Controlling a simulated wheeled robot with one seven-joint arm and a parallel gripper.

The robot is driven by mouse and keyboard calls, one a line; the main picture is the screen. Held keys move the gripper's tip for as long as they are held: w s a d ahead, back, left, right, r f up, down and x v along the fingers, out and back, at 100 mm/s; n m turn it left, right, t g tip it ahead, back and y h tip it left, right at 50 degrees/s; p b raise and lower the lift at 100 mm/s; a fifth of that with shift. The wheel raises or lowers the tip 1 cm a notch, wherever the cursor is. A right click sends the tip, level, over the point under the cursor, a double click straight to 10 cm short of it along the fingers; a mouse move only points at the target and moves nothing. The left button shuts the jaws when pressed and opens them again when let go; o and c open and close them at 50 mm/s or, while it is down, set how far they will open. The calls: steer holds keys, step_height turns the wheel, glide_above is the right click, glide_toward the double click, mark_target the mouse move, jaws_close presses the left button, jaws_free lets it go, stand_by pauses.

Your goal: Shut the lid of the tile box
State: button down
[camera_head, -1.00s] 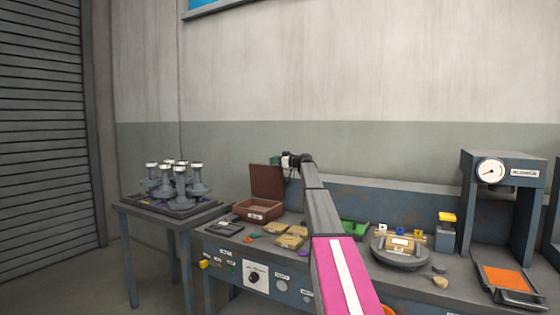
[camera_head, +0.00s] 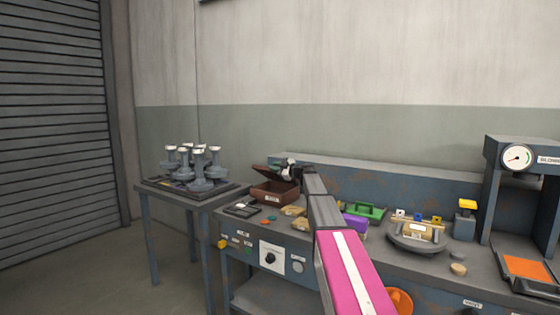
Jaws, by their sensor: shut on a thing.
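The brown tile box (camera_head: 273,196) stands at the left end of the workbench, with a small label on its front. Its brown lid (camera_head: 266,171) is tilted low over the box, with a dark gap between lid and box. My gripper (camera_head: 288,169) is at the lid's right side, shut on the lid. The arm and the small size hide the exact grip and part of the box's right side.
A green tray (camera_head: 368,212) and a round grey stand (camera_head: 416,240) are right of my arm. A side table (camera_head: 185,200) carries several grey pedestals.

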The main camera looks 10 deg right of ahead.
steer(key=shift+s+a+f+n, duration=0.4)
steer(key=shift+f+n, duration=0.6)
steer(key=shift+f, duration=1.15)
steer(key=shift+s+a+f+n, duration=0.4)
steer(key=shift+f+n, duration=0.6)
steer(key=shift+f, duration=1.15)
steer(key=shift+s+a+f+n, duration=0.4)
steer(key=shift+f+n, duration=0.6)
steer(key=shift+f, duration=1.15)
steer(key=shift+s+d, duration=0.1)
steer(key=c, duration=1.1)
jaws_free()
steer(key=shift+f, duration=0.15)
steer(key=shift+s, duration=0.1)
steer(key=shift+s+d, duration=0.25)
steer(key=v, duration=1)
steer(key=shift+w, duration=0.1)
